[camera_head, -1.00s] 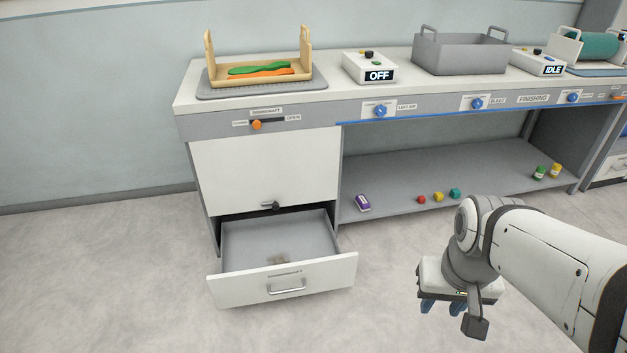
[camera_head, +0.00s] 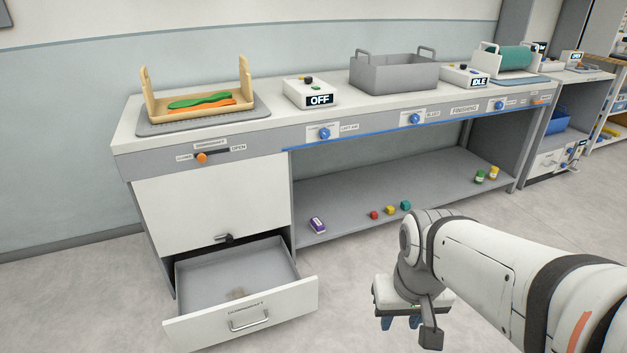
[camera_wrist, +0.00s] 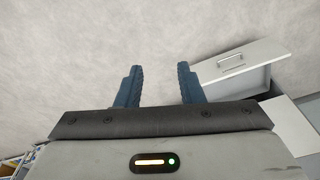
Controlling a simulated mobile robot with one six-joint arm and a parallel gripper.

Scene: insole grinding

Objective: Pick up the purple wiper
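The purple wiper (camera_head: 317,225) is a small purple and white block on the grey lower shelf (camera_head: 340,215) under the bench, near the shelf's left end. My gripper (camera_head: 400,322) is in front of the bench, over the floor, to the right of the wiper and well apart from it. In the wrist view my gripper (camera_wrist: 158,88) has its two blue fingers spread, with only bare floor between them. The wiper does not show in the wrist view.
An open drawer (camera_head: 245,318) juts out left of the shelf and also shows in the wrist view (camera_wrist: 236,70). Red, yellow and teal blocks (camera_head: 390,210) lie right of the wiper. The floor before the shelf is clear.

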